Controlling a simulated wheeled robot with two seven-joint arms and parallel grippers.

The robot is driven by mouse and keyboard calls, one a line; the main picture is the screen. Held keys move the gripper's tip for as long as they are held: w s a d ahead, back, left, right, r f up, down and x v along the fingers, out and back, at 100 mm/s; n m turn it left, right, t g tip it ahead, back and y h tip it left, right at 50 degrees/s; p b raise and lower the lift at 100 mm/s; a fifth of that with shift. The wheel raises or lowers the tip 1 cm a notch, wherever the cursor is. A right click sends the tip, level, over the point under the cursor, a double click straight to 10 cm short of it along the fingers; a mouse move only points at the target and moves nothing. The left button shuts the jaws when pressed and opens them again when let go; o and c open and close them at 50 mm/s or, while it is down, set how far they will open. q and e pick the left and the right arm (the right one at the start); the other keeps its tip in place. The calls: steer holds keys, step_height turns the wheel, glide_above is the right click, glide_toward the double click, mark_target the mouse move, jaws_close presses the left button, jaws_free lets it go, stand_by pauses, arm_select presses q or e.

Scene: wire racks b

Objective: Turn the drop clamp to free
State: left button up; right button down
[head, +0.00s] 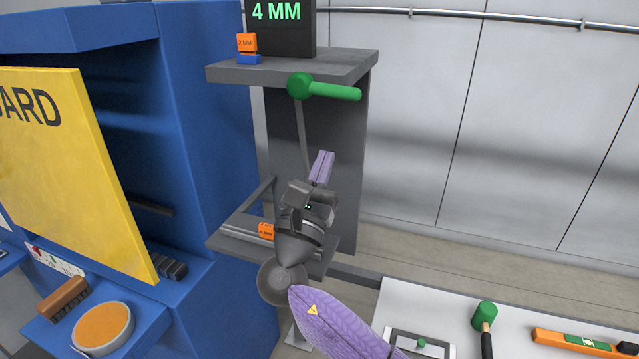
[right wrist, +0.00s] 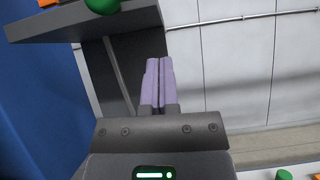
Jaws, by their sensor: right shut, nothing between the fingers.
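The drop clamp appears to be the green lever (head: 330,91) with a round green hub at the front edge of the grey upper shelf; its handle points right, nearly level. In the right wrist view only the underside of the green hub (right wrist: 103,4) shows at the top edge, and the handle is mostly cut off. My right gripper (head: 321,167) is below the lever, apart from it, in front of the grey stand. Its purple fingers (right wrist: 158,80) are together, pointing up, with nothing between them. My left gripper is not in view.
The shelf (head: 290,73) carries a dark display (head: 282,28) reading 4 MM and an orange block (head: 247,42). A thin grey rod (head: 301,135) hangs below the hub. A yellow guard (head: 75,170) and blue cabinet stand left. A mallet (head: 485,315) and level lie at lower right.

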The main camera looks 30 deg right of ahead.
mark_target(328, 89)
steer(key=w+d+r+p, duration=0.1)
steer(key=w+d+r, duration=0.1)
steer(key=r, duration=0.4)
steer(key=shift+w+d, duration=0.2)
steer(key=shift+d, duration=0.45)
